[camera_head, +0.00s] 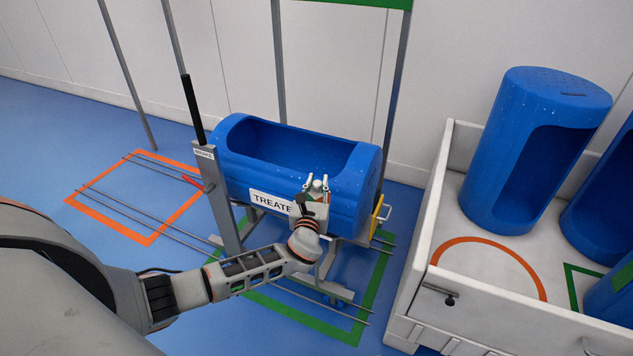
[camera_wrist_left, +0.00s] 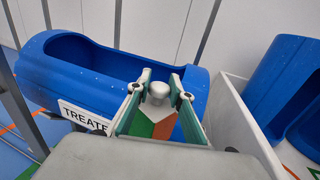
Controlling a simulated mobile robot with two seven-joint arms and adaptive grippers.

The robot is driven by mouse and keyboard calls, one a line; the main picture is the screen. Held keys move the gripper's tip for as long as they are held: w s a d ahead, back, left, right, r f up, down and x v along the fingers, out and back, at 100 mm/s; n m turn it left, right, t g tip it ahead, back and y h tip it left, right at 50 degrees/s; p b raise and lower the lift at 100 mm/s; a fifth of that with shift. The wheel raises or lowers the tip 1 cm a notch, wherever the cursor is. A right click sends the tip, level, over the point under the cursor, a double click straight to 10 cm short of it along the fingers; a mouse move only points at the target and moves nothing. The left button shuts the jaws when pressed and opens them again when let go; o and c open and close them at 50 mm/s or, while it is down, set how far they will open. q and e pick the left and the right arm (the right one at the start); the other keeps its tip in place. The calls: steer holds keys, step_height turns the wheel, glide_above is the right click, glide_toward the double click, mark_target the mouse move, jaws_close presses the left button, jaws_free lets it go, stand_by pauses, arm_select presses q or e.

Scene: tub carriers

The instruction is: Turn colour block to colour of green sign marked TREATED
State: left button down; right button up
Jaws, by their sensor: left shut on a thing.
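A colour block (camera_wrist_left: 144,124) with a pale round knob (camera_wrist_left: 158,92) stands in front of the blue tub (camera_head: 355,172). A green face and an orange face show in the left wrist view, side by side. My left gripper (camera_head: 317,186) has its fingers on both sides of the knob and block and is shut on it; the fingers also show in the left wrist view (camera_wrist_left: 161,82). A white label (camera_head: 268,202) on the tub reads TREATE, its end hidden by my gripper. A green panel (camera_head: 362,2) is cut off at the top. My right gripper is not in view.
The tub rests on a grey wheeled carrier (camera_head: 229,205) over a green floor outline (camera_head: 376,285). An orange outline (camera_head: 120,228) with rails lies left. A white walled cart (camera_head: 416,262) at right holds several upright blue tubs (camera_head: 497,170).

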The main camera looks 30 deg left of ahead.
arm_select(q)
steer(key=n+y, duration=0.1)
steer(key=g+y, duration=0.1)
steer(key=shift+d+f+n+y, duration=0.15)
steer(key=shift+n+y, duration=0.15)
steer(key=shift+n, duration=0.1)
steer(key=shift+f+n+g+y+b, duration=0.1)
steer(key=shift+n+g+y+b, duration=0.65)
steer(key=shift+y, duration=0.35)
steer(key=shift+n+g+y, duration=0.25)
steer(key=shift+n+y, duration=0.1)
steer(key=shift+y, duration=0.05)
steer(key=shift+n+g+y+b, duration=0.7)
steer(key=shift+y, duration=0.1)
steer(key=shift+g, duration=0.3)
steer(key=shift+r+n+y, duration=0.2)
steer(key=shift+n+y, duration=0.1)
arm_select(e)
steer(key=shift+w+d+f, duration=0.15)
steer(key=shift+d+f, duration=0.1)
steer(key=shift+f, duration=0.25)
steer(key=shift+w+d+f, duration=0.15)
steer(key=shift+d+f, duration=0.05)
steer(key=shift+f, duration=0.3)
arm_select(q)
steer(key=shift+a, duration=0.2)
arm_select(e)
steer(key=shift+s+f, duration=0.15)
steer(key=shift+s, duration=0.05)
